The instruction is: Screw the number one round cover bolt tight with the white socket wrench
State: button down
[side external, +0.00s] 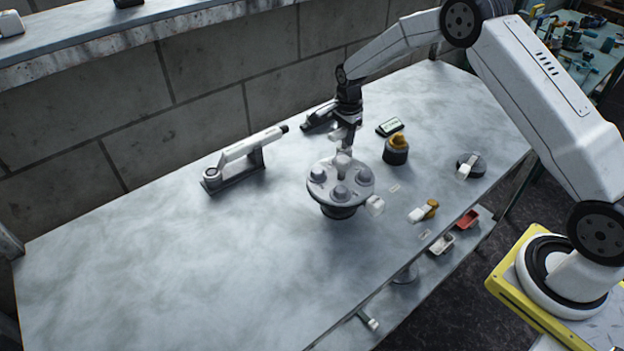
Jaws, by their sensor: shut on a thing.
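The round grey cover (324,191) sits on a dark base in the middle of the bench. Several bolt heads stand on it, including a left one (318,175), a front one (340,192) and a right one (363,177). My gripper (347,124) is above the cover's back edge, pointing down. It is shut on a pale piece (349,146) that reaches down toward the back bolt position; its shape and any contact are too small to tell. A white wrench-like tool (244,150) with a dark tip rests on a dark stand left of the cover. I cannot read bolt numbers.
A dark stand (317,118) is just behind my gripper. A black pot with an orange top (396,150), a small display (389,127) and a dark round dish (471,165) are to the right. Small trays (441,244) hang by the front edge. The bench's left front is clear.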

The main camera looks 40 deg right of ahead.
aim_at(345, 129)
jog(key=shift+r, duration=0.2)
jog(key=shift+r, duration=1.5)
jog(key=shift+r, duration=0.1)
jog(key=shift+s+a+r, duration=0.1)
jog(key=shift+a+r, duration=0.2)
jog(key=shift+r, duration=0.2)
jog(key=s+a+r, duration=0.4)
jog(key=r, duration=0.3)
jog(key=s+a+r, duration=0.4)
jog(key=a+r, duration=0.1)
jog(key=r, duration=0.2)
jog(key=shift+s+r, duration=0.15)
jog(key=shift+r, duration=0.05)
jog(key=shift+f, duration=0.25)
